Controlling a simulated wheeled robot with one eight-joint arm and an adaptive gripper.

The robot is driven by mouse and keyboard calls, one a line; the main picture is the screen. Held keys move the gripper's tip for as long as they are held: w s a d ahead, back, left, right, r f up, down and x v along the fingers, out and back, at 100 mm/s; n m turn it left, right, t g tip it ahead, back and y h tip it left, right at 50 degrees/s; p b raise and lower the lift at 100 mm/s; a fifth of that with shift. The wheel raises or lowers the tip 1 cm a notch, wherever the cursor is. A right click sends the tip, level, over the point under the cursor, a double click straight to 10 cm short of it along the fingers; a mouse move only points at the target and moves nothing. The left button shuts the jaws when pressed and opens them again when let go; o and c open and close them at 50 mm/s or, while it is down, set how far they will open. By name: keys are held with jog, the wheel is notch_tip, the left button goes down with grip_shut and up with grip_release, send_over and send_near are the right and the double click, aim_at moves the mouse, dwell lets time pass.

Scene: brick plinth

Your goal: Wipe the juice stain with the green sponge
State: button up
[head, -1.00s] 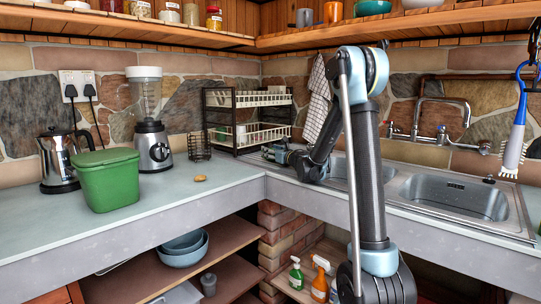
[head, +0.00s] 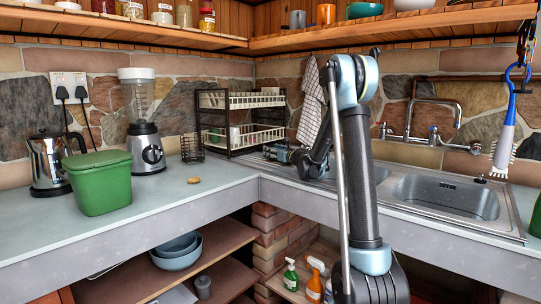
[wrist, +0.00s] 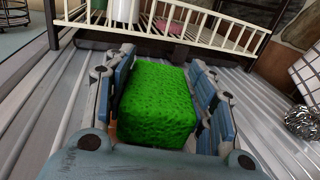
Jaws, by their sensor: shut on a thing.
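The green sponge (wrist: 160,108) sits between the fingers of my gripper (wrist: 162,95) in the wrist view, with blue finger pads on both sides of it. My gripper is shut on it. In the head view my gripper (head: 280,154) is over the ribbed drainboard, just in front of the dish rack; the sponge cannot be made out there. Whether the sponge touches the drainboard is unclear. I cannot make out a juice stain in either view.
The dish rack (head: 256,135) stands close behind my gripper. Left are a small tan object (head: 193,180), wire basket (head: 192,148), blender (head: 146,150), green bin (head: 100,186) and metal pot (head: 47,162). The sink (head: 445,197) lies right. The front left counter is clear.

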jog(key=shift+w+d, duration=0.1)
jog(key=shift+w, duration=0.05)
jog(key=shift+s+f, duration=0.1)
jog(key=shift+s, duration=0.1)
jog(key=shift+s+a+r, duration=0.1)
jog(key=shift+s+a, duration=1.05)
jog(key=shift+s, duration=0.2)
jog(key=shift+s+a+r, duration=0.1)
jog(key=shift+s+a, duration=1)
jog(key=shift+s, duration=0.25)
jog(key=shift+r, duration=0.15)
jog(key=shift+r, duration=2.85)
jog(key=shift+r, duration=1.5)
